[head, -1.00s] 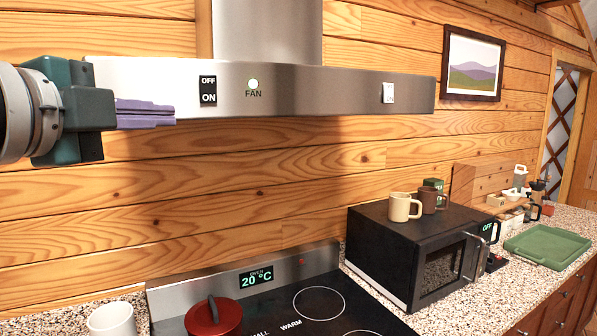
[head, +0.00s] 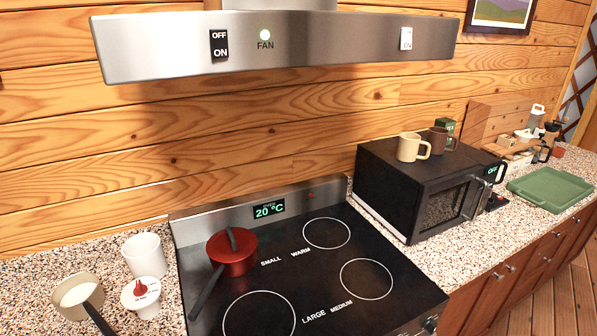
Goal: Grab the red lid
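The red lid (head: 222,244) sits on a small red pot (head: 234,268) at the back left of the black stove top. A dark grip stands up from the middle of the lid. The pot's long dark handle points toward the front left. Neither of my grippers shows in the head view now.
A white cup (head: 143,257), a white item with a red top (head: 141,293) and a beige pan (head: 76,294) stand left of the stove (head: 345,303). A range hood (head: 300,50) hangs above. A microwave (head: 420,190) bearing mugs stands to the right, then a green tray (head: 552,188).

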